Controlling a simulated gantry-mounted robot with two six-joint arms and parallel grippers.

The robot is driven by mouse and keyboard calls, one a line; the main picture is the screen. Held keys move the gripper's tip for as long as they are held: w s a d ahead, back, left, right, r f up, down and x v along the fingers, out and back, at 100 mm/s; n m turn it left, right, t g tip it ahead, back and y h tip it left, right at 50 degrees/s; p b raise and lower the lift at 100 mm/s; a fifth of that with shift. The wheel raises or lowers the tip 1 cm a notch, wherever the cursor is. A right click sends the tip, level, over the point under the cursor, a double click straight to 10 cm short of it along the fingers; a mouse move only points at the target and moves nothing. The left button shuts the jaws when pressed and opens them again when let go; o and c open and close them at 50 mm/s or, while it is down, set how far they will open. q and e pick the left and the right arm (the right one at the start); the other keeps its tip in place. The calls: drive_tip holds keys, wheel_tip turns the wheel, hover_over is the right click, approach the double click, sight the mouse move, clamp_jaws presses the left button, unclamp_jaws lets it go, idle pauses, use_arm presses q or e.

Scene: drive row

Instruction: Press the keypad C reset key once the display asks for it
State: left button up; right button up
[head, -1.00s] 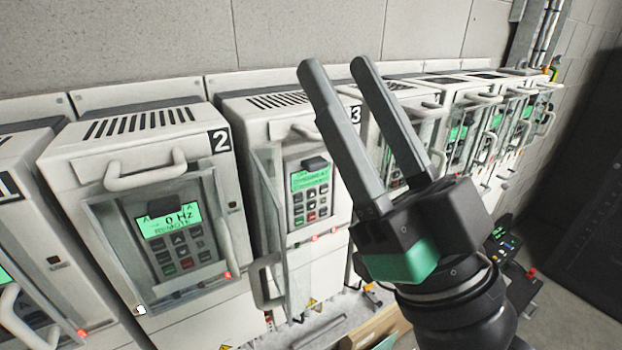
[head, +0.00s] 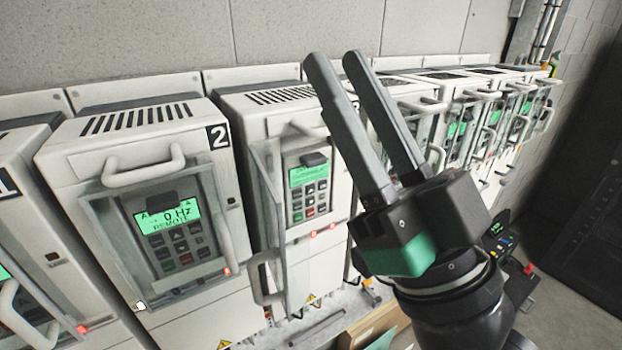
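My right gripper (head: 336,54) points up in front of the drive row, right of drive 3. Its two dark fingers stand a narrow gap apart with nothing between them. No letter C is readable on any keypad. The drive 3 keypad (head: 309,193) has a green display (head: 308,175) whose small text I cannot read reliably, with dark and red keys below. Its clear cover (head: 266,205) seems swung open to the left. The drive 2 keypad (head: 179,243) lies behind a framed clear cover; its display (head: 168,217) reads 0 Hz, REMOTE. My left gripper is out of view.
More drives with covers and handles (head: 495,100) run to the back right, partly hidden by my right arm. Drive 1 (head: 30,200) is cut off at the left. Red lamps (head: 331,227) glow on several drives. A dark cabinet (head: 580,195) stands at the right.

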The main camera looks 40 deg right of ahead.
clamp_jaws()
idle(1.4)
